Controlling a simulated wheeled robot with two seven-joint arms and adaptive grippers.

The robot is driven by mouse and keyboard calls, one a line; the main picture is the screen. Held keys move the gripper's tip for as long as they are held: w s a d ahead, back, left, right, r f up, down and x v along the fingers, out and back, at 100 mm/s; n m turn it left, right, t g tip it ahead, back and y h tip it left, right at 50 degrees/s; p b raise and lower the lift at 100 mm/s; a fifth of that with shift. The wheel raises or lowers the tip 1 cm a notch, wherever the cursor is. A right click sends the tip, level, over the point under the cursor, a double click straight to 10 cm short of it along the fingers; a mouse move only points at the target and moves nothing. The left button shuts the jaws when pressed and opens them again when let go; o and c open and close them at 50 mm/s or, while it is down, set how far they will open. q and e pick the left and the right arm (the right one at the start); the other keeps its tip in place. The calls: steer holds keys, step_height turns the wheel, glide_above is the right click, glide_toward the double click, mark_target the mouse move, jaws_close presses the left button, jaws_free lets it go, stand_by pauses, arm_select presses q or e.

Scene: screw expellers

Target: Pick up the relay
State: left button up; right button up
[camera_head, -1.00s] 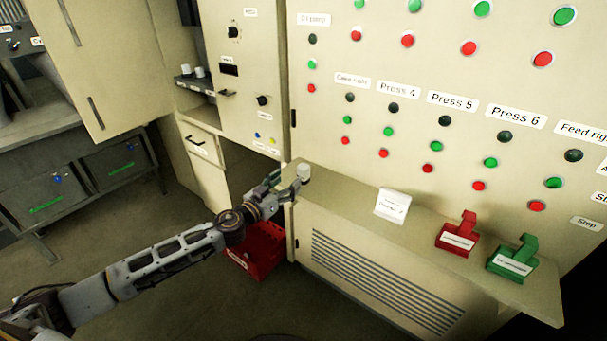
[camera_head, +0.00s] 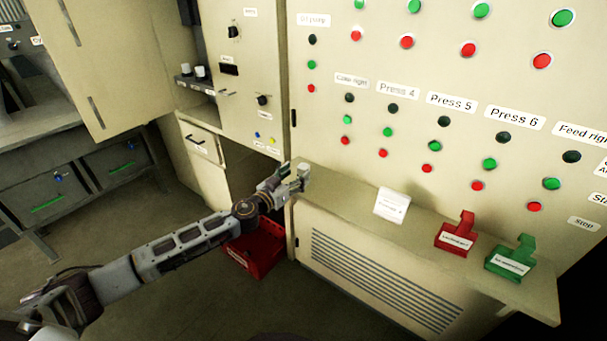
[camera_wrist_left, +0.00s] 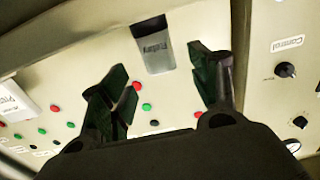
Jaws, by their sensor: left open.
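The relay appears to be the small pale grey block (camera_head: 305,171) at the left end of the ledge in the head view. My left gripper (camera_head: 293,180) is at that end of the ledge, close to the block. In the left wrist view its two dark fingers (camera_wrist_left: 158,62) are spread apart with nothing between them. The head view does not clearly show whether a finger touches the block. My right gripper is not in view.
On the ledge (camera_head: 345,193) stand a white labelled block (camera_head: 391,205), a red holder (camera_head: 456,232) and a green holder (camera_head: 512,260). The button panel (camera_head: 330,130) rises behind it. A red crate (camera_head: 262,250) is on the floor below my left arm.

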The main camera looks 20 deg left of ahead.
mark_target(300, 171)
arm_select(q)
steer(key=shift+w, duration=0.1)
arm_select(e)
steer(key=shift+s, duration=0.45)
arm_select(q)
steer(key=shift+w+r, duration=0.1)
steer(key=shift+w+d, duration=0.25)
steer(key=shift+w, duration=0.4)
steer(key=shift+w+d, duration=0.1)
steer(key=shift+w, duration=0.4)
steer(key=shift+p+x, duration=0.35)
steer(key=shift+x, duration=0.45)
steer(key=shift+w+d, duration=0.15)
steer(key=shift+w, duration=0.2)
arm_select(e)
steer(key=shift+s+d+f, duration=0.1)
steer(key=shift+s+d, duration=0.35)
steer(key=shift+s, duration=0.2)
arm_select(q)
steer(key=c, duration=1.2)
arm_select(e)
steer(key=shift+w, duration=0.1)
